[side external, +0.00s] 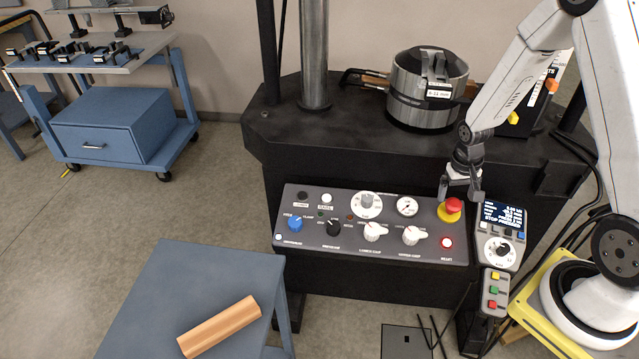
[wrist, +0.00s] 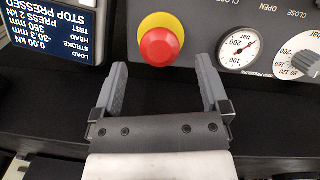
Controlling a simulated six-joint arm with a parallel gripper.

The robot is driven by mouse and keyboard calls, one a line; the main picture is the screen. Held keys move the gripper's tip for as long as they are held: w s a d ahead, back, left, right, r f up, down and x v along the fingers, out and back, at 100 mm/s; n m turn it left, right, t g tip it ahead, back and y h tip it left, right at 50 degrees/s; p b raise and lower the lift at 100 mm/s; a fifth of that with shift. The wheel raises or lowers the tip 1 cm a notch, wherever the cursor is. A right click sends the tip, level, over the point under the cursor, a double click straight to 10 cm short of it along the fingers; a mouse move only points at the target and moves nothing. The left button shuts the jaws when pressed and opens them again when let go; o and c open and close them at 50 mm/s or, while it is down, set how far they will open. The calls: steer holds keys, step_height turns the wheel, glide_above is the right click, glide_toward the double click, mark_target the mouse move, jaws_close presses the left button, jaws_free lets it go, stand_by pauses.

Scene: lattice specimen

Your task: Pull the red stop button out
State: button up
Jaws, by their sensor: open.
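The red stop button (side external: 454,204) sits on a round yellow base at the right end of the grey control panel (side external: 345,252). In the wrist view the red button (wrist: 160,46) lies beyond my fingertips, roughly centred between them and a little to the left. My gripper (side external: 460,193) is open and empty, just above and beside the button in the side view. In the wrist view its two grey fingers (wrist: 163,64) point toward the panel, one on each side of the button's lower edge. I cannot tell whether a finger touches the button.
A display pendant (side external: 501,219) stands right of the button; its screen reads "STOP PRESSED" in the wrist view. Left of the button are a gauge (side external: 407,206) and several knobs. A metal ring vessel (side external: 427,85) stands on the black machine bed behind.

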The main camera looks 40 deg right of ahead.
mark_target(452, 203)
steer(key=shift+a+r, duration=0.15)
steer(key=shift+r, duration=2.7)
